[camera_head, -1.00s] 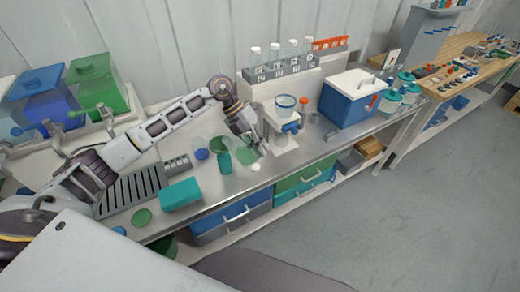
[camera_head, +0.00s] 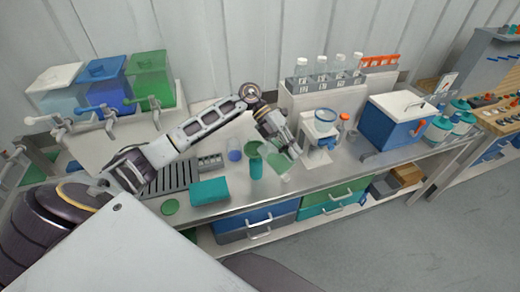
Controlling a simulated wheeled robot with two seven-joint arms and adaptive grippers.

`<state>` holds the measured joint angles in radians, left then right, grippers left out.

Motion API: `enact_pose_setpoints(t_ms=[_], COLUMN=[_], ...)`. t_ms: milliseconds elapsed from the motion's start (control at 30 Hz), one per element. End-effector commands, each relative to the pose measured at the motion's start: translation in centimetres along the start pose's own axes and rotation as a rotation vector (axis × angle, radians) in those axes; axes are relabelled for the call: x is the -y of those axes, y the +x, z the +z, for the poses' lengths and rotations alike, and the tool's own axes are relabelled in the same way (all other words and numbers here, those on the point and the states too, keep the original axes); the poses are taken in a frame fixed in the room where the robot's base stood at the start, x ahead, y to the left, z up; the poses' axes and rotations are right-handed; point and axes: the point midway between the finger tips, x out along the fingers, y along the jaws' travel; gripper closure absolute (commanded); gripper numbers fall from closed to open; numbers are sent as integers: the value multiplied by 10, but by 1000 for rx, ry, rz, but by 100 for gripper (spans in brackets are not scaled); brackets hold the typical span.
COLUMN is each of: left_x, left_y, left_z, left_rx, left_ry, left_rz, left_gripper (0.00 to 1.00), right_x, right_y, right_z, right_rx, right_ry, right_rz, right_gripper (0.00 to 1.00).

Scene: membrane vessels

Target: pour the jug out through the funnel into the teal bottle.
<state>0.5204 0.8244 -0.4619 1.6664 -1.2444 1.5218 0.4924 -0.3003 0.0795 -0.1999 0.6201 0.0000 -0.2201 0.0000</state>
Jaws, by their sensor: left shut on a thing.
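The teal bottle (camera_head: 257,168) stands upright on the steel bench. A green funnel (camera_head: 253,149) sits at its mouth. My left gripper (camera_head: 288,157) is just right of the bottle and funnel, pointing down toward the bench. It is shut on what looks like the clear jug (camera_head: 279,163), a pale see-through shape with some green in it. The gripper hides part of the jug, and its tilt and contents are too small to tell. My right gripper is not in view.
A teal box (camera_head: 208,191) and a dark slotted tray (camera_head: 171,177) lie left of the bottle. A blue cup (camera_head: 234,153) stands close behind it. Colored tanks stand at back left.

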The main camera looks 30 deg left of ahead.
Motion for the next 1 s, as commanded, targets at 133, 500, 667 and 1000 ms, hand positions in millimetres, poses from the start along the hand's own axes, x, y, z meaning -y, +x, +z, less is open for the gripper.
enact_pose_setpoints(t_ms=[133, 500, 667, 1000], left_x=[0, 1, 2, 4], left_y=[-1, -7, -10, -12], left_z=[0, 0, 0, -1], left_rx=[0, -10, -15, -18], left_ry=[1, -1, 0, 1], left_rz=[-3, -64, -93, -106], left_gripper=[100, 100, 100, 100], right_x=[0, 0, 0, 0], right_y=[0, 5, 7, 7], right_z=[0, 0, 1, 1], right_rx=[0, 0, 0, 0], right_ry=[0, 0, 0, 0], right_rz=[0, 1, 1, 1], right_gripper=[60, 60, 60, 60])
